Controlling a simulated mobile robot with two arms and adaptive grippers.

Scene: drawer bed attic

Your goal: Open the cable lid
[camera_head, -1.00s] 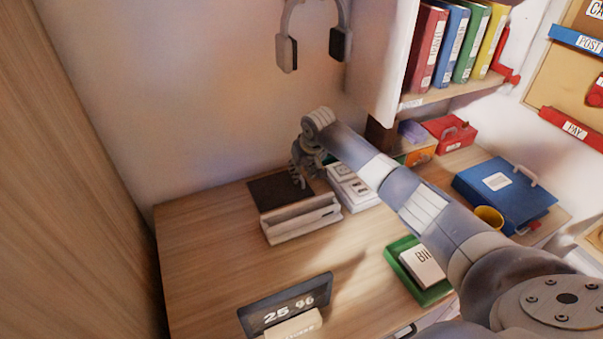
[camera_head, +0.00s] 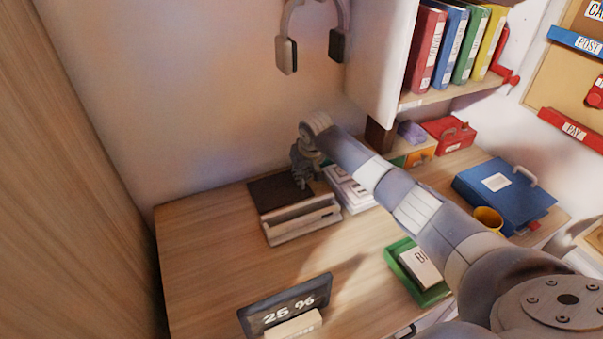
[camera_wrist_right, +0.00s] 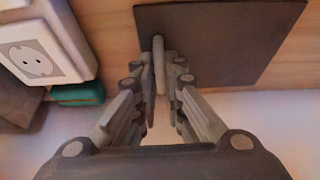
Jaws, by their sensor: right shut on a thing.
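The cable lid (camera_head: 268,192) is a dark brown, flat square panel at the back left of the wooden desk. It also shows in the right wrist view (camera_wrist_right: 235,45), where a small upright grip (camera_wrist_right: 159,62) stands near its left edge. My right gripper (camera_head: 301,184) is at the lid's right side, pointing down. In the right wrist view its fingers (camera_wrist_right: 165,72) are closed on the small grip. The lid looks flat; whether its edge is lifted I cannot tell. My left gripper is not in view.
A white socket block (camera_head: 350,192) stands just right of the gripper, also near in the right wrist view (camera_wrist_right: 42,52). A pale long tray (camera_head: 302,222) lies in front of the lid. A display (camera_head: 287,303) stands at the front. The desk's left middle is clear.

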